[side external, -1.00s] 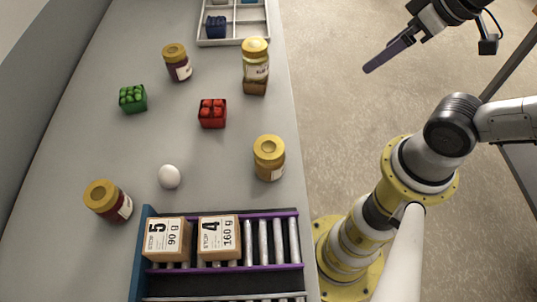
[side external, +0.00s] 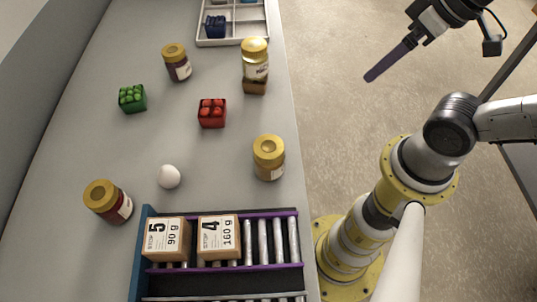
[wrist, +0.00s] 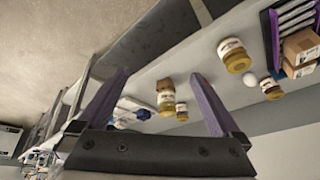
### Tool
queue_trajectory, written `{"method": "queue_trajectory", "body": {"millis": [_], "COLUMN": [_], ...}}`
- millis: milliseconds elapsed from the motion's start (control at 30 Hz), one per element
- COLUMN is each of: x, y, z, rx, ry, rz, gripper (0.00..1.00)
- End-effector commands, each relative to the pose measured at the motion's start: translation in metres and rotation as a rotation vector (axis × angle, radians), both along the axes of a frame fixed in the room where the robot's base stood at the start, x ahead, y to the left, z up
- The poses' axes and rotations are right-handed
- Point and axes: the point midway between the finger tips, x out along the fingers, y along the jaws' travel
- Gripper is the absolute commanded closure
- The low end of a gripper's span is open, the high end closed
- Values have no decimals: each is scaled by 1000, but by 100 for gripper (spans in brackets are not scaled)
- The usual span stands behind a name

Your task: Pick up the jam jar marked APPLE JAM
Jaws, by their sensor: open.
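Several jars with yellow lids stand on the grey table; their label words are too small to read, so I cannot tell which is APPLE JAM. My gripper (side external: 371,77) is off the table's right side, above the floor. In the wrist view its purple fingers (wrist: 160,75) are apart with nothing held.
A green punnet (side external: 133,98), a red punnet (side external: 212,113) and a white egg-like object (side external: 169,177) lie between the jars. A roller rack (side external: 285,242) with two boxes (side external: 218,238) is in front. A divided white tray (side external: 238,41) is at the back.

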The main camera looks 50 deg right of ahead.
Motion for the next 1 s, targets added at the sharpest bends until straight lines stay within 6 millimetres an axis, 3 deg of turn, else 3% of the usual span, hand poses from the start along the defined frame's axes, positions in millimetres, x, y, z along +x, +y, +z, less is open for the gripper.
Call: {"method": "queue_trajectory", "body": {"millis": [267,367,500,733,900,1000], "x": [-20,-16,4,46,50,49], "y": [67,88,105,98,86,83], "z": [-46,-56,-67,-101,-131,-134], "rx": [434,638,956,1471,1676,1713], "ry": [545,749,990,1235,1322,1334], "rz": [-157,-272,-469,-837,-1047,-1085], "gripper": [0,0,0,0,0,0]}}
